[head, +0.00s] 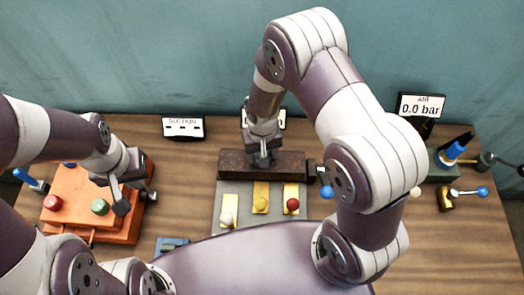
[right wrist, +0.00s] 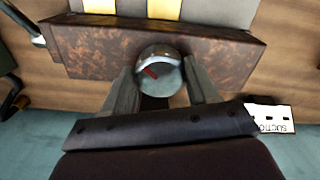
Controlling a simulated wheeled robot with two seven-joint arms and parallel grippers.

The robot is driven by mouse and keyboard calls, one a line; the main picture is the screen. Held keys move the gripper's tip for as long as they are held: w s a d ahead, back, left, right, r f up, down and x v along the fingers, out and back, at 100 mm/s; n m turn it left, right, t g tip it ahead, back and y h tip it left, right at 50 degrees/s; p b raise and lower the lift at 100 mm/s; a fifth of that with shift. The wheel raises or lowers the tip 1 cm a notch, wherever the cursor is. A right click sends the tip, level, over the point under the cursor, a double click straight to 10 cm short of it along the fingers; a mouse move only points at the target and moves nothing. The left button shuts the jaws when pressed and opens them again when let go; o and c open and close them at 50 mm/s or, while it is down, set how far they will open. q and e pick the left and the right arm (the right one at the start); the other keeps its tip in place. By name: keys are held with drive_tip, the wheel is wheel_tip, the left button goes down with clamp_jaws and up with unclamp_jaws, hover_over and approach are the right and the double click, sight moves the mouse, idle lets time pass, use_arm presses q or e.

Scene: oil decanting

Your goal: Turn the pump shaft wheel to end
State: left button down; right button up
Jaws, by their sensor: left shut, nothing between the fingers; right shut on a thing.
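The pump shaft wheel (right wrist: 160,72) is a round grey metal knob with a red mark, at the side of a rusty brown block (right wrist: 90,50). In the right wrist view my right gripper (right wrist: 160,85) has its two fingers against either side of the wheel and is shut on it. The red mark points to the upper left of the wheel's face there. In the head view my right gripper (head: 262,155) is at the back of the block (head: 285,165) and hides the wheel. My left gripper (head: 121,205) is shut and empty over the right part of an orange box.
The orange box (head: 70,222) has red and green buttons. A grey plate (head: 235,190) with yellow strips and white, yellow and red balls lies in front of the block. A SUCTION sign (head: 183,128) and an AIR gauge (head: 421,106) reading 0.0 bar stand behind. My right arm hides the middle right.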

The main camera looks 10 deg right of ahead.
drive_tip(key=m, duration=0.7)
drive_tip(key=shift+w+r, duration=0.1)
drive_tip(key=shift+w, duration=0.05)
drive_tip(key=m, duration=0.6)
drive_tip(key=shift+m+p, duration=0.3)
drive_tip(key=shift+m, duration=0.1)
drive_tip(key=m, duration=1.3)
drive_tip(key=shift+m, duration=0.7)
drive_tip(key=o, duration=1.1)
drive_tip(key=shift+c, duration=0.2)
wheel_tip(320, 180, up, 13)
drive_tip(key=b, duration=0.2)
drive_tip(key=shift+f, duration=0.2)
